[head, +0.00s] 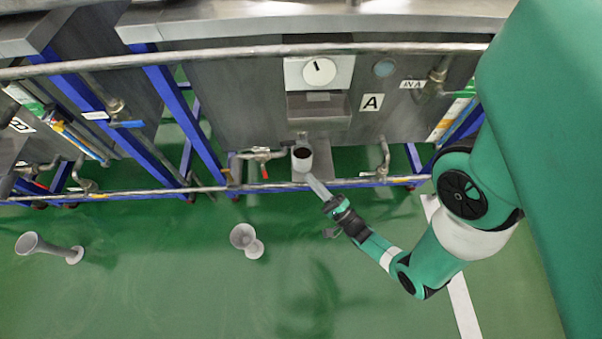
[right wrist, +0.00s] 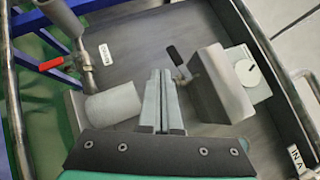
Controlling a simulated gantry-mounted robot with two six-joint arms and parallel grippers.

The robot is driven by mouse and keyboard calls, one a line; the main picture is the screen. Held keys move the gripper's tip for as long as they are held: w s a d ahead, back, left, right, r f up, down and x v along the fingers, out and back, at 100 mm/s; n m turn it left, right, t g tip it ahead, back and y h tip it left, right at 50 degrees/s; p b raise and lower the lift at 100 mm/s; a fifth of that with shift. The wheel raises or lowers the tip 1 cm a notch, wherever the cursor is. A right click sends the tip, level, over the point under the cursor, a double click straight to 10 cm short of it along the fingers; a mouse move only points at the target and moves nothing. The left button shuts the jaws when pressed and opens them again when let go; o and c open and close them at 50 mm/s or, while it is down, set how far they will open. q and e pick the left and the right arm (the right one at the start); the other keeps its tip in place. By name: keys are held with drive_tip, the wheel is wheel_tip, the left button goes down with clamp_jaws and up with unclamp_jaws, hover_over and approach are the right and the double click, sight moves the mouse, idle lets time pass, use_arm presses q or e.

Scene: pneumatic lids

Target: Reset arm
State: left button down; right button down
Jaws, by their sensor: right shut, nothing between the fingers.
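My right gripper (head: 318,187) reaches in from the right in the head view, its fingers pointing up and left toward the machine. It is shut with nothing between its fingers. The closed fingers (right wrist: 160,88) also show in the right wrist view. A white cup (head: 302,161) with a dark inside stands just beyond the fingertips on a small metal ledge below the machine marked A. A pale cylinder (right wrist: 113,104), apparently this cup, shows left of the fingers in the right wrist view; a gap separates them there. My left gripper is not in view.
A dial box (head: 319,72) is mounted on the metal front above the cup. Pipes and a red-handled valve (head: 262,157) are left of the cup. Two grey goblet-shaped pieces (head: 45,247) (head: 246,240) are over the green floor, which is otherwise open.

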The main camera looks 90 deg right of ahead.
drive_tip(key=shift+s+a+f, duration=0.1)
drive_tip(key=shift+s+a, duration=0.15)
drive_tip(key=shift+w+d, duration=0.1)
drive_tip(key=shift+w, duration=0.05)
